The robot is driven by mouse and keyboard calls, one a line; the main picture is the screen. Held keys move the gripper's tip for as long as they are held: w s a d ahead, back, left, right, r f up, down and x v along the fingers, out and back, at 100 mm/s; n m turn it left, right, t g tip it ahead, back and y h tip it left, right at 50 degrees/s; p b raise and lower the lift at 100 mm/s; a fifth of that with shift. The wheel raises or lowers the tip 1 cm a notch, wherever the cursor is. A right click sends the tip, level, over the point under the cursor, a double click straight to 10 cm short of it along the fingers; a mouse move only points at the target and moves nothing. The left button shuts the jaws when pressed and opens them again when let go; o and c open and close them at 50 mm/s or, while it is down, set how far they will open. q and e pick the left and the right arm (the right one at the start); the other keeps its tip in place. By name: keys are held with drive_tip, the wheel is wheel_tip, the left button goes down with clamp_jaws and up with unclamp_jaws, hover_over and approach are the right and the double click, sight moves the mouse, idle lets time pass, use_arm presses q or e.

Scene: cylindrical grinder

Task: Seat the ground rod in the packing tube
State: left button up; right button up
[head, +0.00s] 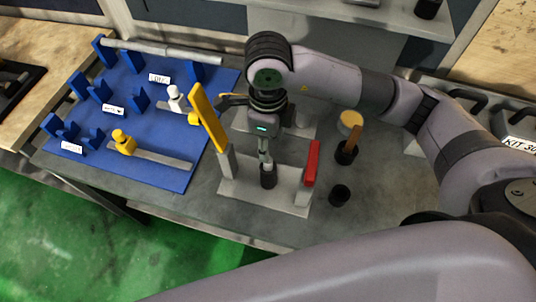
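My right gripper (266,158) points straight down over a pale grey plate (235,192) on the bench. Its tips are small here, and I cannot tell whether they are closed on anything. A short black cylinder (268,180) stands upright on the plate directly below the tips; touching or apart is unclear. A long grey rod (160,50) lies across blue supports at the back of the blue board (165,170). I cannot tell for certain which piece is the ground rod or the packing tube. My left gripper is out of view.
A tilted yellow bar (208,117) and a red bar (311,163) flank the black cylinder. Black holders stand to the right, one (340,195) empty-looking, one (346,154) with a wooden-handled tool (353,136). Yellow-knobbed and white-knobbed fixtures (123,141) sit on the board.

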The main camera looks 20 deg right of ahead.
drive_tip(key=shift+r, duration=2.25)
drive_tip(key=shift+s+f, duration=0.1)
